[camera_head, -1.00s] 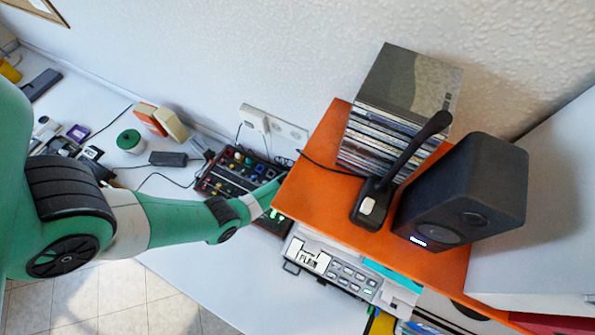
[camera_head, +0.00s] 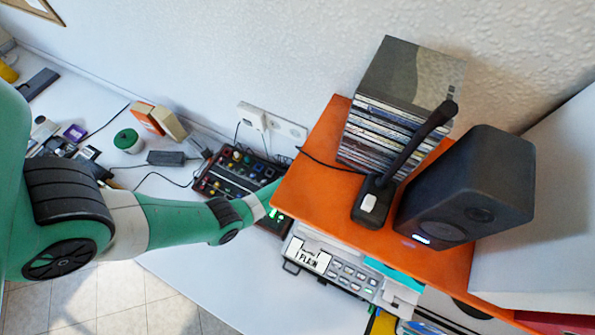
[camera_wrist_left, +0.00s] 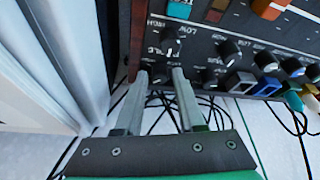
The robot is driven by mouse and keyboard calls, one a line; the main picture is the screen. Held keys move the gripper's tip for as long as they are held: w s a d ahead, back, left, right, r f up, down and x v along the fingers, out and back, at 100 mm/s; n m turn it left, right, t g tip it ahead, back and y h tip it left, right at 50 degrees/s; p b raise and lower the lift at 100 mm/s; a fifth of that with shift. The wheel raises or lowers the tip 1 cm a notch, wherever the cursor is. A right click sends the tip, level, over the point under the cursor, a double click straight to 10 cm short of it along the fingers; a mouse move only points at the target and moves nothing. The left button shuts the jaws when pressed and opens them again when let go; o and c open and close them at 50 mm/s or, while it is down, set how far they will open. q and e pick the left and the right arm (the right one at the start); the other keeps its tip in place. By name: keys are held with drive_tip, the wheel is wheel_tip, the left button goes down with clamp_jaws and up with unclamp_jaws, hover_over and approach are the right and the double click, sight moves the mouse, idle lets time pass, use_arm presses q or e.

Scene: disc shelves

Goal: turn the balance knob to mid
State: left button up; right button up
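A dark mixer panel (camera_head: 226,187) with several knobs and coloured buttons lies on the white desk, and my left arm reaches over it. In the left wrist view, the panel (camera_wrist_left: 205,45) fills the upper right. My left gripper (camera_wrist_left: 160,74) is at the panel's near corner, its two fingers apart. A small dark knob (camera_wrist_left: 157,77) shows between the fingertips; I cannot tell whether they touch it. Other black knobs (camera_wrist_left: 229,50) sit to the right and above. The printed labels are too blurred to tell which knob is balance. My right gripper is out of view.
An orange shelf (camera_head: 325,195) overhangs the panel's right side, bearing a CD stack (camera_head: 408,75), a microphone (camera_head: 372,203) and a speaker (camera_head: 470,190). A grey device (camera_head: 330,265) sits below it. Cables (camera_wrist_left: 205,110) hang near the gripper. The desk front is clear.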

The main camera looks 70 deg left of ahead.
use_arm(q)
drive_tip(key=shift+r, duration=0.1)
drive_tip(key=p+v, duration=1.1)
drive_tip(key=shift+r+p, duration=0.2)
drive_tip(key=shift+p, duration=0.1)
drive_tip(key=shift+o, duration=0.4)
drive_tip(key=shift+s+d, duration=0.1)
